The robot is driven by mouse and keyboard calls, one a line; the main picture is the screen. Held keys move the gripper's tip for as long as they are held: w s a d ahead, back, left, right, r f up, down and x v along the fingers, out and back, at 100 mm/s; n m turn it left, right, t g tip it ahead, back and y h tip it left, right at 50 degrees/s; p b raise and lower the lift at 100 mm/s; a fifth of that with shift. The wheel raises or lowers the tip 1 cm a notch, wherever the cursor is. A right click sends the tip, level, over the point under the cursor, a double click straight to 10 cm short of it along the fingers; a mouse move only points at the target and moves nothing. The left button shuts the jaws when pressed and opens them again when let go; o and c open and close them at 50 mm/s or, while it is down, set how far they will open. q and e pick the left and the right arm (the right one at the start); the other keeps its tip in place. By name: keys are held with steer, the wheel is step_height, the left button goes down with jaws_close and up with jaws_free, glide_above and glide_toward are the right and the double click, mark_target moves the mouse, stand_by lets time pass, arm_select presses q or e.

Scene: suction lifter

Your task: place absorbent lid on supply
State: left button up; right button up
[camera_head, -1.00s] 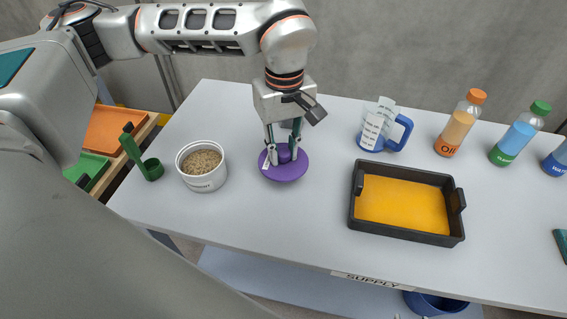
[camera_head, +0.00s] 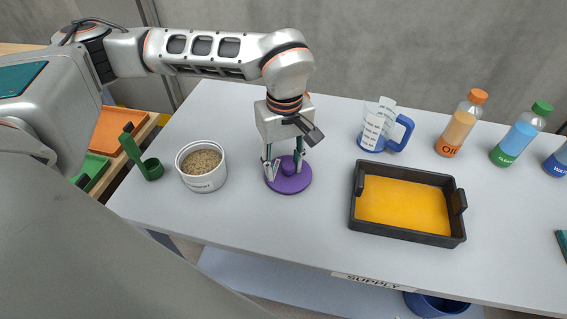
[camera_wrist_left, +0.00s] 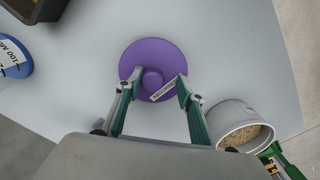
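The purple absorbent lid (camera_head: 300,181) is a round disc with a knob on top. It lies flat on the supply table (camera_head: 290,225), right of the white tub. In the left wrist view the lid (camera_wrist_left: 143,52) shows its knob and a small white label. My left gripper (camera_head: 283,166) points down over the lid. Its fingers (camera_wrist_left: 156,84) stand apart on both sides of the knob, with gaps to it, so it is open. A SUPPLY label (camera_head: 373,281) is on the table's front edge. My right gripper is not in view.
The white tub (camera_head: 204,184) of grains stands close left of the lid, with a green scoop (camera_head: 152,169) beyond. A black tray (camera_head: 405,234) with an orange bottom, a blue-handled jug (camera_head: 372,128) and several bottles stand to the right. The table's front middle is clear.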

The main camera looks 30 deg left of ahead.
mark_target(284, 166)
arm_select(q)
steer(key=shift+r, duration=0.1)
step_height(284, 166, up, 12)
steer(key=shift+p, duration=0.3)
stand_by(0.3)
stand_by(0.5)
